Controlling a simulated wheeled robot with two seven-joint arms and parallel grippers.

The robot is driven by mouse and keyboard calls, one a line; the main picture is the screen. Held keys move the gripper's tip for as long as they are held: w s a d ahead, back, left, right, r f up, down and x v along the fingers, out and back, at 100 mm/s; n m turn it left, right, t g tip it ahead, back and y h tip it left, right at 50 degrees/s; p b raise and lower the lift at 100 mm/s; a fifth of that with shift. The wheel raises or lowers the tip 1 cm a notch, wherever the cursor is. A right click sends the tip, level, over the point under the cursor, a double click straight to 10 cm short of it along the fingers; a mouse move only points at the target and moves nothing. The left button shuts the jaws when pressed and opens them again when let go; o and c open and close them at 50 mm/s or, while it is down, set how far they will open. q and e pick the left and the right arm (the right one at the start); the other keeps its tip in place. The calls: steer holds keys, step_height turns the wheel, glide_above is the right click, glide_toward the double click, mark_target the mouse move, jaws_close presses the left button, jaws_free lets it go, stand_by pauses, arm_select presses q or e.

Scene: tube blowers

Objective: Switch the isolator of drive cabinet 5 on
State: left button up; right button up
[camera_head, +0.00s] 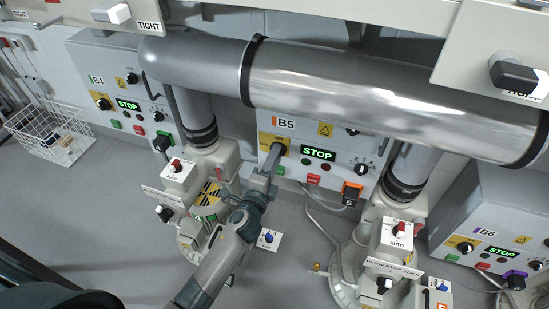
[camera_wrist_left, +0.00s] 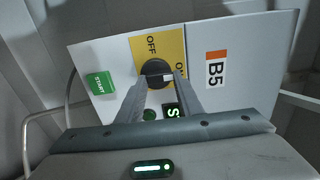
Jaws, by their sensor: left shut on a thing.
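Drive cabinet B5 (camera_head: 345,150) stands at the centre of the head view, with an orange-marked B5 label and a green STOP display (camera_head: 318,153). Its isolator is a black rotary knob (camera_wrist_left: 153,68) on a yellow plate (camera_wrist_left: 146,50) marked OFF and ON. My left gripper (camera_wrist_left: 160,82) is shut on this knob, one finger on each side. My right gripper is not in view.
A thick silver pipe (camera_head: 340,85) runs above cabinet B5. Blower units with control boxes stand at its left and right (camera_head: 395,238). Cabinets B4 (camera_head: 90,62) and B6 (camera_head: 495,215) flank it. A wire basket (camera_head: 45,125) is at far left. Grey floor lies open at lower left.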

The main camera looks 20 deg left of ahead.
arm_select(q)
steer(key=o, duration=1)
steer(key=shift+o, duration=0.2)
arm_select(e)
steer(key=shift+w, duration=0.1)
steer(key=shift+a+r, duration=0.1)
arm_select(q)
steer(key=shift+s, duration=0.15)
steer(key=s+b, duration=0.1)
steer(key=s, duration=1.6)
steer(key=shift+a, duration=0.25)
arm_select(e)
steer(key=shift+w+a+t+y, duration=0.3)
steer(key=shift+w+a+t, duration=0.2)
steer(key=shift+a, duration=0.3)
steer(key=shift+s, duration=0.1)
